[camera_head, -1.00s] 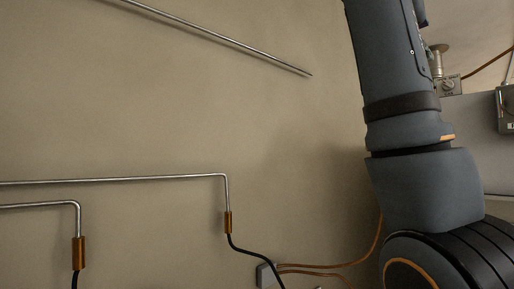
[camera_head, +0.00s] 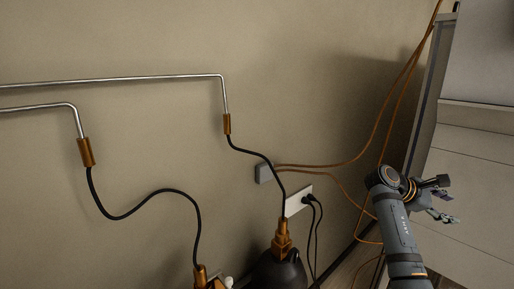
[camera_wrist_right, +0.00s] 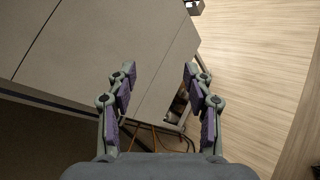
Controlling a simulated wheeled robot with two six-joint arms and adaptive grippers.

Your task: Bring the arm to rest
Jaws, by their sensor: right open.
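My right arm comes in from the bottom right of the head view, and my right gripper (camera_head: 442,200) is at its end, in front of the pale cabinet. In the right wrist view the right gripper (camera_wrist_right: 158,82) has its two fingers with purple pads spread wide apart. Nothing is between them. My left gripper is in neither view.
A pale panelled cabinet (camera_head: 475,165) stands at the right. Orange cables (camera_head: 352,160) hang along the beige wall. Metal pipes (camera_head: 150,78) with black hoses are at left, and a white socket strip (camera_head: 298,200) is low on the wall. Wooden floor (camera_wrist_right: 270,70) is clear.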

